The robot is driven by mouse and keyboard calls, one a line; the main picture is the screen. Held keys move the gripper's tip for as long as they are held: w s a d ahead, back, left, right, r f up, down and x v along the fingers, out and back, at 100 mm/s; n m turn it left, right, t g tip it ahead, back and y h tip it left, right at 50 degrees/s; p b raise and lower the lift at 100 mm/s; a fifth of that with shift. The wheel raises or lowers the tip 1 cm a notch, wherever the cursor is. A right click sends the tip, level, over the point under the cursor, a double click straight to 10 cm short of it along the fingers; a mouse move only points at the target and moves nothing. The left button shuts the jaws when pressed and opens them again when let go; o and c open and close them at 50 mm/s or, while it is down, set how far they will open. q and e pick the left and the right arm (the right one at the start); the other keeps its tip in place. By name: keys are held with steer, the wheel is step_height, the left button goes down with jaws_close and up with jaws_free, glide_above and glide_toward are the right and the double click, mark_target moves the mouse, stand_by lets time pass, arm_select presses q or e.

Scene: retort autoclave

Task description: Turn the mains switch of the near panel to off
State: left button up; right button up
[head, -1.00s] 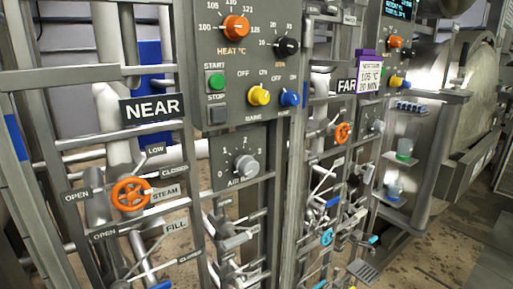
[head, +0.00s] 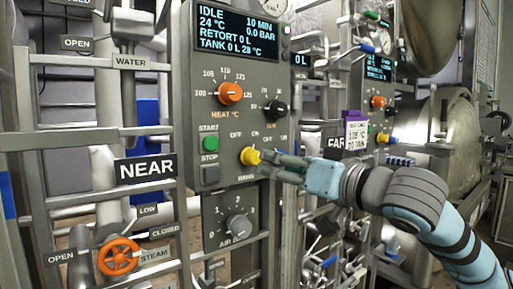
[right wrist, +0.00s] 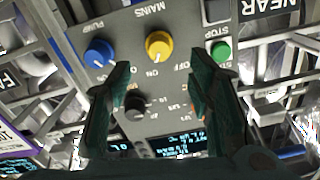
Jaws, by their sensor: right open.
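The near panel (head: 222,100) carries a yellow mains knob (head: 250,157) below the heat dial, with OFF and ON marked above it. I cannot tell for sure which mark its pointer faces. My right gripper (head: 269,164) reaches in from the right, its fingertips close to the knob's right side. In the right wrist view the panel appears upside down. There the yellow knob (right wrist: 158,45) lies ahead of and between the two spread fingers (right wrist: 162,72), with nothing held. Contact is not visible. My left gripper is not in view.
A green start button (head: 211,143) and grey stop button (head: 210,174) sit left of the knob. A blue pump knob (right wrist: 98,52) is beside it, hidden by my gripper in the head view. The panel display (head: 238,37) reads IDLE. Pipes and an orange steam valve (head: 118,257) surround the panel.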

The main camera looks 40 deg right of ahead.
mark_target(257, 158)
steer(key=w+p, duration=0.2)
steer(key=w+r+p, duration=0.1)
steer(key=w+p, duration=0.1)
steer(key=shift+w+d+r, duration=0.15)
steer(key=shift+w+r, duration=0.05)
steer(key=shift+w, duration=0.05)
steer(key=w+p, duration=0.1)
steer(key=w+f+p, duration=0.1)
steer(key=w, duration=0.1)
steer(key=shift+w, duration=0.25)
steer(key=shift+w+f, duration=0.1)
steer(key=shift+w, duration=0.15)
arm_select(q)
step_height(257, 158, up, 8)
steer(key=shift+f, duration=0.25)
arm_select(e)
steer(key=shift+s, duration=0.1)
steer(key=shift+c, duration=0.3)
jaws_close()
